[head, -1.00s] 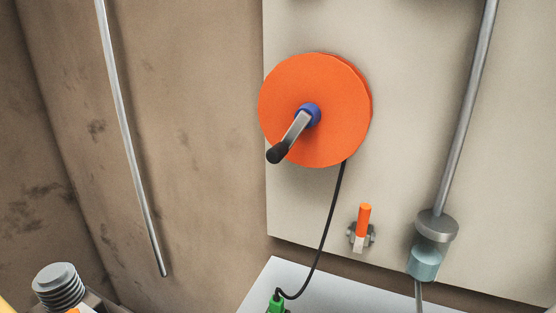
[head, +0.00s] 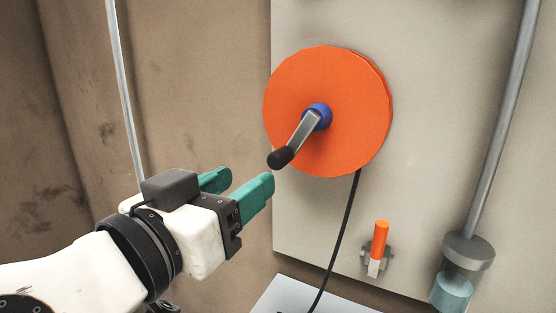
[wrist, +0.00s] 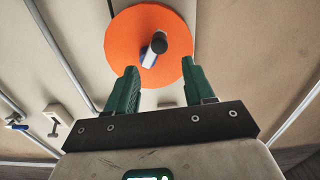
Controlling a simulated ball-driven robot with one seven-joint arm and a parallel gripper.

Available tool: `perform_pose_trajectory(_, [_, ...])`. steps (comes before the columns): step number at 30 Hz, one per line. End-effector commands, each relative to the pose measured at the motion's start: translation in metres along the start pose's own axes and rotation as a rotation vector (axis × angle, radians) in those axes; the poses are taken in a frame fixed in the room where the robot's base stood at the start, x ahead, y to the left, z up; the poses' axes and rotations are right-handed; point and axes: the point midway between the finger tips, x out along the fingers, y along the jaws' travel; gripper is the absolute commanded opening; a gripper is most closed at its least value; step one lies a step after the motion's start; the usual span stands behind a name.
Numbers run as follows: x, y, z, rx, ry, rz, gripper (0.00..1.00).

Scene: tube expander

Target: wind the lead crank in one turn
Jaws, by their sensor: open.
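The lead crank is a grey metal arm (head: 304,132) on a blue hub (head: 320,112), with a black knob (head: 281,157) at its lower-left end. It sits on the front of an orange reel (head: 352,125) on a pale panel. A black lead (head: 345,220) hangs from the reel. My gripper (head: 243,184) is open and empty, to the lower left of the knob and apart from it. In the wrist view, the knob (wrist: 158,43) and the orange reel (wrist: 180,70) lie beyond the two green fingers (wrist: 158,75), with the knob roughly centred between them.
A small orange-and-white lever (head: 380,240) is on the panel below the reel. A metal pipe (head: 505,125) with a glass cup (head: 455,285) is at the right. A thin pipe (head: 124,100) runs down the brown wall. A pale surface (head: 310,297) lies below.

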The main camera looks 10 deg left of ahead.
Motion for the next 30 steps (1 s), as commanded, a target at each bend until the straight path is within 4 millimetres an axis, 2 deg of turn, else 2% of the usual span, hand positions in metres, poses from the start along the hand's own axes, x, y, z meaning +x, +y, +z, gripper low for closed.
perform_pose_trajectory(9, [0.058, 0.002, -0.001, -0.003, -0.004, 0.003, 0.53])
perform_pose_trajectory(15, [0.085, 0.001, 0.0, -0.003, -0.003, 0.0, 0.53])
perform_pose_trajectory(21, [0.096, 0.001, 0.001, -0.001, -0.003, 0.0, 0.53])
perform_pose_trajectory(29, [0.096, 0.001, 0.001, -0.001, -0.003, -0.001, 0.53])
perform_pose_trajectory(30, [0.096, 0.001, 0.001, -0.001, -0.003, -0.001, 0.49])
